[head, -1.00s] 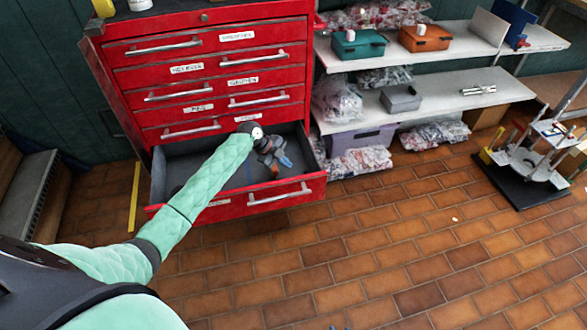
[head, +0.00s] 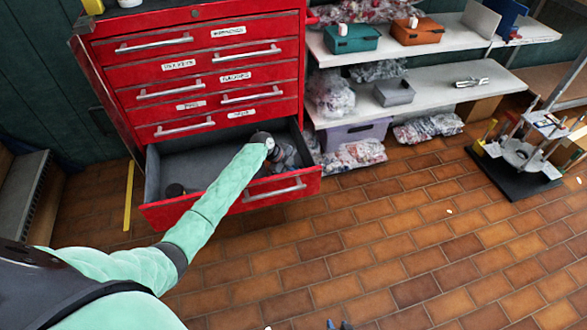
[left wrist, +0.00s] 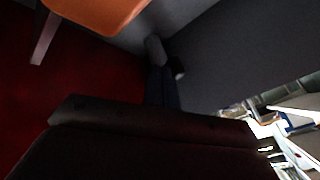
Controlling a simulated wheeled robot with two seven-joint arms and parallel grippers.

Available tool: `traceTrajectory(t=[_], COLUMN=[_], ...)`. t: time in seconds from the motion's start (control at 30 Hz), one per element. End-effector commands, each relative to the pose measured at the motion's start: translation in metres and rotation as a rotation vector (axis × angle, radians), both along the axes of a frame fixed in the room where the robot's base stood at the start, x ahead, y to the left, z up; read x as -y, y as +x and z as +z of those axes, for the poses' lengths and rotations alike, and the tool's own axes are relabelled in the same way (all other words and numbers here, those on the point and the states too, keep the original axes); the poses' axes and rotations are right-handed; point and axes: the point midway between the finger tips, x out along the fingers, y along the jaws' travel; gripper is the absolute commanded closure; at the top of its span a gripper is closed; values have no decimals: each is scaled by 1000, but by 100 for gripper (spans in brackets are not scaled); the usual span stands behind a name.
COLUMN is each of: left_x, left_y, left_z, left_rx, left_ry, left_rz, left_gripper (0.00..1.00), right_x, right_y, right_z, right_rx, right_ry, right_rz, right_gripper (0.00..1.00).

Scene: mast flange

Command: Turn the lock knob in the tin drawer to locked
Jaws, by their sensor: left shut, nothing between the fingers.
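The tin drawer (head: 160,176) is the red cabinet's open lowest drawer, with a dark grey inside. My left gripper is mostly hidden behind that arm in the head view. In the left wrist view its dark fingers (left wrist: 163,85) look shut and empty beside the grey and red walls. My right gripper (head: 339,325) barely shows at the bottom edge.
The red cabinet's upper drawers (head: 205,70) are shut. Shelves (head: 440,88) with boxes and bags stand to the right. A stand on a black base (head: 510,180) is at far right. The tiled floor (head: 400,230) before the drawer is mostly clear.

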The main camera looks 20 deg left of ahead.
Motion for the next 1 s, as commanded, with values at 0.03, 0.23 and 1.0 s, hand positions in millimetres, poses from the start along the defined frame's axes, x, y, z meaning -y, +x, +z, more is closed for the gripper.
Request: traceTrajectory(t=[0.03,0.23,1.0], left_x=[0,-1,-8], left_y=[0,1,3], left_z=[0,-1,-1], left_rx=[0,0,0], left_ry=[0,1,0], left_rz=[0,-11,-113], left_gripper=[100,100,100], right_x=[0,0,2], right_y=[0,0,1], right_z=[0,-4,-23], right_rx=[0,-1,3], right_ry=[0,0,-2], right_rz=[0,0,-3], right_gripper=[64,64,64])
